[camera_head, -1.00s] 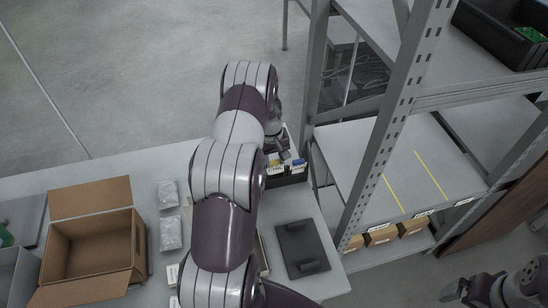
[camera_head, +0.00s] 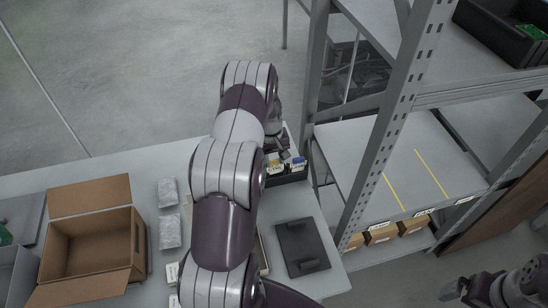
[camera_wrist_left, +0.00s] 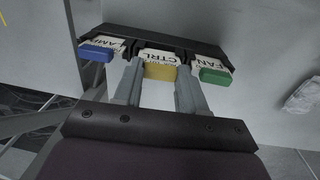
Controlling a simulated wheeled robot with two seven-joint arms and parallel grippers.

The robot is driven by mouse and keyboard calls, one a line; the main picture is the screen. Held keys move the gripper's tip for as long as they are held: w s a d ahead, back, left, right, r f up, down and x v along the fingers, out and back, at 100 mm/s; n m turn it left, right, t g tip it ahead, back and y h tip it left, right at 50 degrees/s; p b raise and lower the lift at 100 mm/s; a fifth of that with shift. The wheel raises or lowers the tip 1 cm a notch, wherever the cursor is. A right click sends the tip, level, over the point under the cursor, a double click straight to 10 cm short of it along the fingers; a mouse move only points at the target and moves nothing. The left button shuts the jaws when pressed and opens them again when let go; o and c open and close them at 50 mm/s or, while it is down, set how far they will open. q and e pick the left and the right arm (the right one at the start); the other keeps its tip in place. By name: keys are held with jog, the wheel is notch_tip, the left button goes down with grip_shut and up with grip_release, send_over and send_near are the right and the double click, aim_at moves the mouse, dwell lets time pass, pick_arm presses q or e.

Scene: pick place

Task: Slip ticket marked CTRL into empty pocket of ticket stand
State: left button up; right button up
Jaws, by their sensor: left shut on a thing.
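The ticket marked CTRL (camera_wrist_left: 159,56), white with a yellow end, is between the fingertips of my left gripper (camera_wrist_left: 157,80), which is shut on it. It sits at the middle of the black ticket stand (camera_wrist_left: 205,48), between the AMP ticket (camera_wrist_left: 98,48) with a blue end and the FAN ticket (camera_wrist_left: 214,70) with a green end. I cannot tell how deep CTRL is in the middle pocket. In the head view the stand (camera_head: 288,178) is partly hidden by my left arm, with my left gripper (camera_head: 284,156) above it. My right gripper (camera_head: 453,291) is away at the lower right, its jaw opening unclear.
A metal shelf (camera_head: 385,150) with small cardboard boxes stands right of the table. A dark flat tray (camera_head: 302,248) lies in front of the stand. An open cardboard box (camera_head: 92,245) and clear packets (camera_head: 169,231) are on the left.

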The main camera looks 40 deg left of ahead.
pick_arm(q)
jog(key=shift+f, duration=0.2)
jog(key=shift+f+b, duration=0.4)
jog(key=o, duration=1.3)
jog(key=shift+c, duration=0.8)
notch_tip(320, 180, up, 8)
jog(key=p, duration=0.5)
jog(key=shift+r+p, duration=0.15)
jog(key=shift+p, duration=0.25)
